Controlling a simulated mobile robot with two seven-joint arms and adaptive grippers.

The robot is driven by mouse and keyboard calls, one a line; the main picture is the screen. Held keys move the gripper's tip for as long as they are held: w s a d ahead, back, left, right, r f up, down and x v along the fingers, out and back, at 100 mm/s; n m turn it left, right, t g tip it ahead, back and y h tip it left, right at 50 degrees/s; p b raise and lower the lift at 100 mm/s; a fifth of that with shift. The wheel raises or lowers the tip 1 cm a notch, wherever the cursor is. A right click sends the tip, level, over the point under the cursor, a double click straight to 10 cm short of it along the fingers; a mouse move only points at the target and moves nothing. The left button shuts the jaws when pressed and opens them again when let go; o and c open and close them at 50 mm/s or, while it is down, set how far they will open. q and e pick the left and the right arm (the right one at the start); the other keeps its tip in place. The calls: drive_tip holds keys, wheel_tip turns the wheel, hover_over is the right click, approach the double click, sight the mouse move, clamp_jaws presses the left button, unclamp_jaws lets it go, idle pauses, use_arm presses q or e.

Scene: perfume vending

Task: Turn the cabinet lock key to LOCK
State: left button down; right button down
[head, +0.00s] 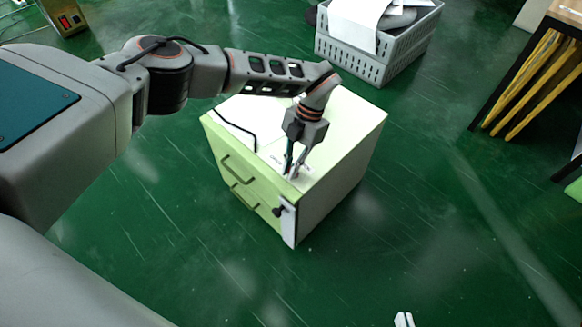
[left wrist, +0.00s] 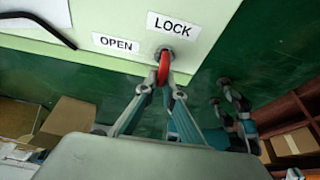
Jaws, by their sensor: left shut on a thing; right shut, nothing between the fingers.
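A small cabinet (head: 345,130) with a white top and a pale green drawer front stands on the floor. The left wrist view shows an OPEN label (left wrist: 116,43) and, right of it, a LOCK label (left wrist: 173,26) on its surface. A red key (left wrist: 164,68) sits in a round metal lock just below LOCK, its long side roughly upright in that view. My left gripper (head: 291,172) points down at the cabinet's near edge, and its fingertips (left wrist: 163,84) are shut on the key. My right gripper (head: 404,319) shows only as a tip at the bottom edge, apart from the cabinet.
The drawer front has two handles (head: 240,165) and a dark knob (head: 279,211) near its right side. A grey crate (head: 378,64) stands behind the cabinet. A table with yellow items (head: 530,75) is at the right. The green floor around the cabinet is mostly clear.

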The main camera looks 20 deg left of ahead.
use_arm(q)
drive_tip(key=shift+f+m, duration=0.15)
drive_tip(key=shift+m, duration=0.15)
idle(0.4)
drive_tip(key=c, duration=2.2)
unclamp_jaws()
drive_tip(key=shift+o, duration=0.2)
drive_tip(key=v, duration=1.2)
drive_tip(key=shift+d, duration=0.1)
